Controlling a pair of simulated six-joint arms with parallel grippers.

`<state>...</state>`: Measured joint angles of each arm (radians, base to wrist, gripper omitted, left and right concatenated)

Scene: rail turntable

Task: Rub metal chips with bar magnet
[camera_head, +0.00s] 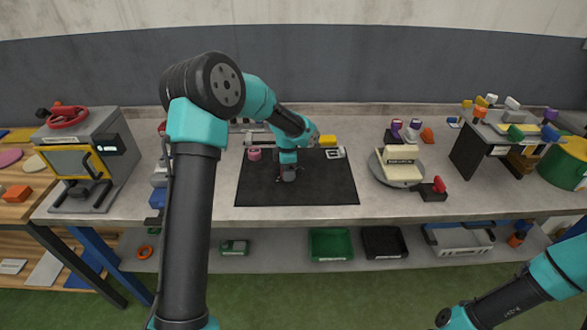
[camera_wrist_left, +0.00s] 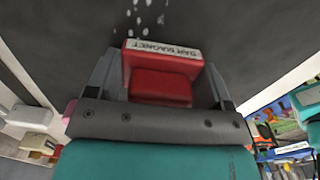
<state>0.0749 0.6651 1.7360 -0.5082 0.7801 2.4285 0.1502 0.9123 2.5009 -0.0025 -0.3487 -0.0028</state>
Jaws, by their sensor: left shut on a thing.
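My left gripper (camera_head: 288,174) reaches down over the black mat (camera_head: 325,186) on the bench. It is shut on a red bar magnet (camera_wrist_left: 165,86) with a white lettered strip. The magnet sits between both fingers in the left wrist view. Several small pale metal chips (camera_wrist_left: 147,14) lie on the dark mat just beyond the magnet, some close to its lettered edge. I cannot tell whether the magnet touches the mat. In the head view the chips are hidden or too small to see. Only part of my right arm shows at the lower right; its gripper is out of view.
A pink round thing (camera_head: 254,154) and a white-framed piece (camera_head: 335,153) lie toward the mat's back edge. A round turntable (camera_head: 376,174) with a cream block (camera_head: 401,173) stands to the right. A grey machine (camera_head: 112,158) is at left. The mat's front right is clear.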

